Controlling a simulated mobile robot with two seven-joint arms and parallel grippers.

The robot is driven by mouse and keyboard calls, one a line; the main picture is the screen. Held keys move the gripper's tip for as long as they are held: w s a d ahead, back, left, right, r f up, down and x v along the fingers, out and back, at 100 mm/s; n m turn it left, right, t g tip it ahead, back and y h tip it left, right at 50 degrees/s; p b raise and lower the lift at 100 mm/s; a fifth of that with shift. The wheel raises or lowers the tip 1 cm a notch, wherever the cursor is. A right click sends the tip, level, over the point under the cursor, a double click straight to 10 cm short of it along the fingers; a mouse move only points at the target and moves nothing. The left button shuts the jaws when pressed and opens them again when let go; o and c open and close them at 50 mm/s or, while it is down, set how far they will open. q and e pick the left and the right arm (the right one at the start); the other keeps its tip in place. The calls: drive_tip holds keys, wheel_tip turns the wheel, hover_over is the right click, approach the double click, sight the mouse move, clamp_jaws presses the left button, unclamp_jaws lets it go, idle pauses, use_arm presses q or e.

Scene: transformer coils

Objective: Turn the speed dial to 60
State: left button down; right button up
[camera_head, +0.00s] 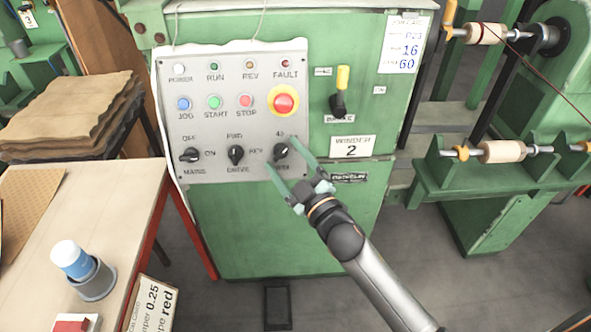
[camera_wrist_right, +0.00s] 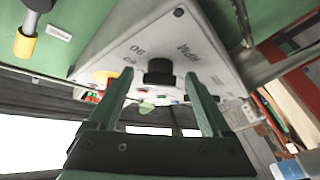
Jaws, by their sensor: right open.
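The speed dial (camera_head: 281,150) is a black round knob at the lower right of the grey control panel (camera_head: 215,125). A "45" shows above it and a partly covered RPM label below it. In the wrist view the dial (camera_wrist_right: 160,71) stands out from the panel, with RPM and other numbers printed around it. Where its pointer sits is not clear. In the wrist view the dial lies between and beyond the fingertips (camera_wrist_right: 158,76), with no clear contact. My left gripper is out of view.
The panel also has a red FAULT-side stop button (camera_head: 284,103), coloured push buttons, and the MAINS (camera_head: 190,155) and DRIVE (camera_head: 236,155) knobs. A yellow-handled brake lever (camera_head: 341,90) is to the upper right. A card (camera_head: 404,45) shows "60". A workbench (camera_head: 120,225) stands left.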

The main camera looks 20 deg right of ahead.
drive_tip(key=shift+s+d+f, duration=0.1)
drive_tip(key=shift+s, duration=0.3)
drive_tip(key=b+v, duration=0.1)
drive_tip(key=v, duration=1)
drive_tip(key=shift+s, duration=0.2)
drive_tip(key=s+f+m+g+p, duration=0.4)
drive_tip(key=s+f, duration=0.3)
drive_tip(key=f, duration=0.2)
drive_tip(key=s+a+f+m+g+h+p, duration=0.1)
drive_tip(key=s+f+m+g+p, duration=0.3)
drive_tip(key=f, duration=0.6)
drive_tip(key=s+g, duration=0.2)
drive_tip(key=shift+s+a+m+p, duration=0.3)
drive_tip(key=shift+s, duration=0.05)
drive_tip(key=shift+r, duration=0.1)
